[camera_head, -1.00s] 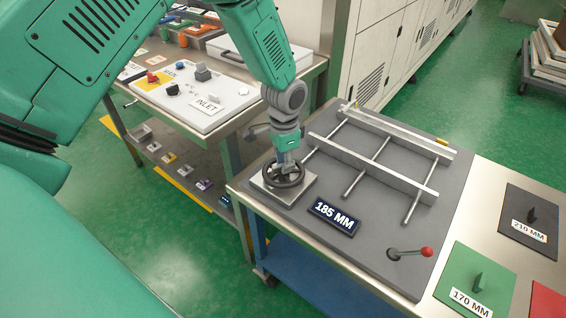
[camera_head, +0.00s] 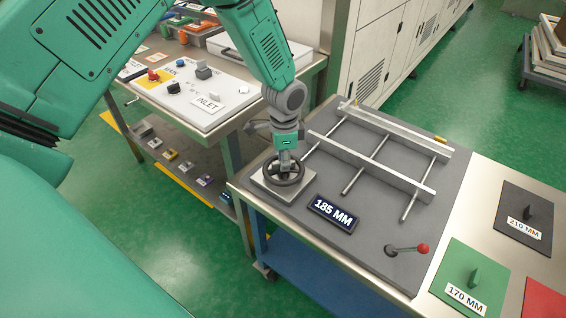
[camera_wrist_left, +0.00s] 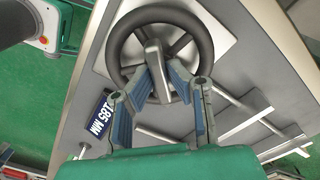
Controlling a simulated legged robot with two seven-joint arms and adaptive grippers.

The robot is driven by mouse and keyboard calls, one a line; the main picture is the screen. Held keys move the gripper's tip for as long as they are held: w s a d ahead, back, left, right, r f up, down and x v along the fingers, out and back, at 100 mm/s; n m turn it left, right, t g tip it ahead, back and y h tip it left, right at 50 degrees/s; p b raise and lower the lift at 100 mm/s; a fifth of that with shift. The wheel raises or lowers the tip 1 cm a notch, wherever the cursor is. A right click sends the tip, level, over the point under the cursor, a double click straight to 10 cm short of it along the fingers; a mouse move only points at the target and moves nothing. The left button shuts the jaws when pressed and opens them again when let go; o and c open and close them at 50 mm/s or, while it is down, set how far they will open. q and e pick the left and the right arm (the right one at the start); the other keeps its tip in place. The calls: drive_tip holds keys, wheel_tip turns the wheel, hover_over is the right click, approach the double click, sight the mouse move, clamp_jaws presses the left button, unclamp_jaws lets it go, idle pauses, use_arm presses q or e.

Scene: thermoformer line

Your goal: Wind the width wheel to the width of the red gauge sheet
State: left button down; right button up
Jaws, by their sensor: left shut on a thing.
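The width wheel (camera_head: 284,178) is a dark round handwheel on a pale square plate at the near left of the grey board. My left gripper (camera_head: 287,160) reaches down to it from above and is shut on it. In the left wrist view the fingers (camera_wrist_left: 160,75) close on a grey bar across the wheel's middle, inside the dark rim (camera_wrist_left: 112,45). The display (camera_head: 333,212) beside the wheel reads 185 MM. The red gauge sheet (camera_head: 545,300) shows only in part at the lower right edge; its label is out of view. My right gripper is not in view.
Two metal rails (camera_head: 370,165) on cross rods lie behind the display. A red-knobbed lever (camera_head: 410,248) stands at the board's front right. A green 170 MM sheet (camera_head: 468,280) and a dark 210 MM sheet (camera_head: 522,222) lie to the right. A control panel (camera_head: 205,100) stands at the left.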

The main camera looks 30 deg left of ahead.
use_arm(q)
drive_tip(key=shift+s+m+p, duration=0.1)
drive_tip(key=shift+m+p, duration=0.45)
drive_tip(key=shift+m, duration=0.85)
drive_tip(key=shift+m+p, duration=0.65)
drive_tip(key=shift+m, duration=0.75)
